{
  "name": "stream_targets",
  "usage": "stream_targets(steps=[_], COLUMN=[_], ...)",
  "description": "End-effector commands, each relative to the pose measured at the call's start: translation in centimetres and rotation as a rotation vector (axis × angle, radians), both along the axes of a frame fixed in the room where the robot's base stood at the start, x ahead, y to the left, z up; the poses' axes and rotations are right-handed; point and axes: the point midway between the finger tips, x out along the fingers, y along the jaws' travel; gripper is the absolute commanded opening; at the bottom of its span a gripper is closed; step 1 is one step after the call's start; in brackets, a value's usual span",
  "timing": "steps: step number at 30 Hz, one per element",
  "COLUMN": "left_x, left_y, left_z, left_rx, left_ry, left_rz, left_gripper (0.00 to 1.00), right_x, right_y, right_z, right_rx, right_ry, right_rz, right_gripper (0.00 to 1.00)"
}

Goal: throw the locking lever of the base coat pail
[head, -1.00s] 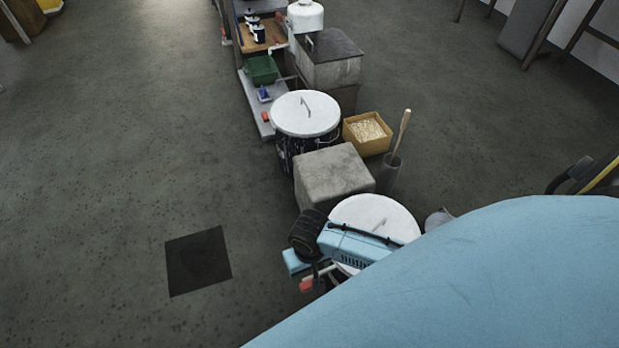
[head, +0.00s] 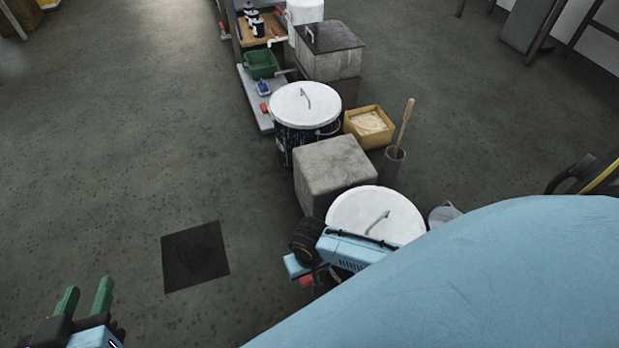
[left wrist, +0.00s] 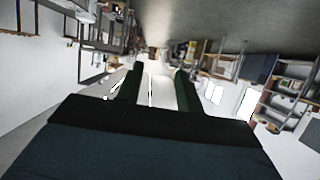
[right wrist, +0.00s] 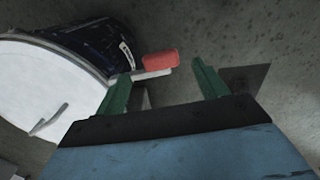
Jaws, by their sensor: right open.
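The near pail (head: 372,211) has a white lid with a handle and a dark body; its label is not readable. The pail also fills the left of the right wrist view (right wrist: 45,90). Its lever, a pale bar with a red grip (right wrist: 162,60), sticks out from the pail's side; the red grip shows in the head view (head: 306,281). My right gripper (right wrist: 161,75) is open, the lever's end lying between or just beyond its fingertips; contact cannot be told. My left gripper (head: 85,292) is open and empty, over the floor at lower left.
A second white-lidded dark pail (head: 305,105) stands further back, with a red piece (head: 264,107) at its left. A grey block (head: 333,172) stands between the pails. A yellow box (head: 369,125) and a pot with a stick (head: 395,160) are at right.

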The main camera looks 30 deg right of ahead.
Motion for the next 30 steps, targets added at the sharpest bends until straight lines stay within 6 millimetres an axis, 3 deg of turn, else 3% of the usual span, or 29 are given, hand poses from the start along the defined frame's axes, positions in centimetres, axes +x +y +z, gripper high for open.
stream_targets(steps=[9,18,30], left_x=[1.4,1.2,0.7], left_y=[-1.4,-2.1,-2.3], left_z=[4.7,9.0,10.9], left_rx=[-0.086,-0.162,-0.196], left_ry=[-0.300,-0.549,-0.654], left_rz=[-0.023,-0.039,-0.045], left_gripper=[0.36,0.36,0.36], right_x=[0.0,0.0,0.0], right_y=[0.0,0.0,0.0], right_z=[-2.2,-3.7,-4.2], right_rx=[0.001,0.001,0.001], right_ry=[-0.001,-0.001,-0.001], right_rz=[0.000,0.001,0.001], right_gripper=[0.72,0.72,0.72])
